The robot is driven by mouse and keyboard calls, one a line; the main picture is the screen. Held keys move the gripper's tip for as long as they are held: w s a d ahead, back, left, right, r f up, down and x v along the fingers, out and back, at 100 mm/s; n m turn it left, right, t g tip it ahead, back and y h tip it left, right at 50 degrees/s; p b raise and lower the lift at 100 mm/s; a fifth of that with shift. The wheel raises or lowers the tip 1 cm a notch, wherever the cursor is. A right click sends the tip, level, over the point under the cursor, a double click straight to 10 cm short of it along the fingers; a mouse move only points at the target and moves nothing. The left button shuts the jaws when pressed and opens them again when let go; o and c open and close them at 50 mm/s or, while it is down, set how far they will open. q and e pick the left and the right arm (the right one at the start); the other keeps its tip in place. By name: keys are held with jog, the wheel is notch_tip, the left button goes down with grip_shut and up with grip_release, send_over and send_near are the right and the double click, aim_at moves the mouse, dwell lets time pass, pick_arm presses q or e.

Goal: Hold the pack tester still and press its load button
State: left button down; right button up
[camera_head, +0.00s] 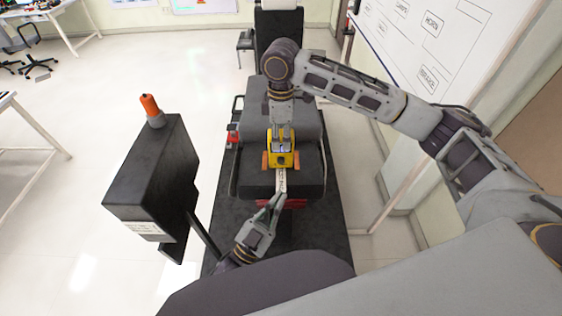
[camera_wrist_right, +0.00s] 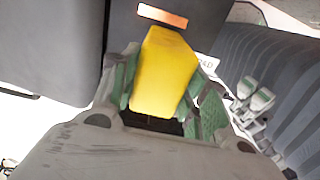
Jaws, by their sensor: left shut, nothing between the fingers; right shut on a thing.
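The yellow pack tester (camera_head: 281,159) sits on the dark block of the rig, with an orange piece at each side. A small dark round spot shows on its near face; I cannot tell if this is the load button. My right gripper (camera_head: 282,132) reaches down from behind and is shut on the tester. In the right wrist view the yellow body (camera_wrist_right: 165,75) stands between the green-padded fingers. My left gripper (camera_head: 276,200) is shut and empty, just in front of the tester, by a pale label strip (camera_head: 281,181). I cannot tell if its tips touch anything.
A dark box (camera_head: 155,175) with an orange-topped piece (camera_head: 150,105) stands left of the rig. A small red object (camera_head: 233,131) is at the rig's left side. A whiteboard (camera_head: 425,40) stands at the right. The floor at left is mostly clear.

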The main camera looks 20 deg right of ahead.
pick_arm(q)
jog(key=shift+d, duration=0.15)
jog(key=shift+w+d, duration=0.35)
jog(key=shift+w, duration=1.05)
jog(key=shift+w+d, duration=0.4)
jog(key=shift+w, duration=1)
jog(key=shift+w+d, duration=0.35)
jog(key=shift+w, duration=1.05)
jog(key=shift+w+d, duration=0.1)
jog(key=shift+w, duration=0.2)
jog(key=shift+w+r+t, duration=0.3)
jog(key=shift+w+r, duration=0.15)
jog(key=shift+r, duration=0.2)
dwell(0.7)
jog(key=shift+s+f, duration=0.2)
jog(key=shift+s, duration=0.05)
dwell(1.1)
jog(key=shift+s+f, duration=0.3)
jog(key=shift+s, duration=0.35)
jog(key=shift+s+a+f, duration=0.1)
jog(key=shift+s+a, duration=0.2)
jog(key=shift+s, duration=0.45)
jog(key=shift+s+a, duration=0.25)
jog(key=shift+s, duration=0.5)
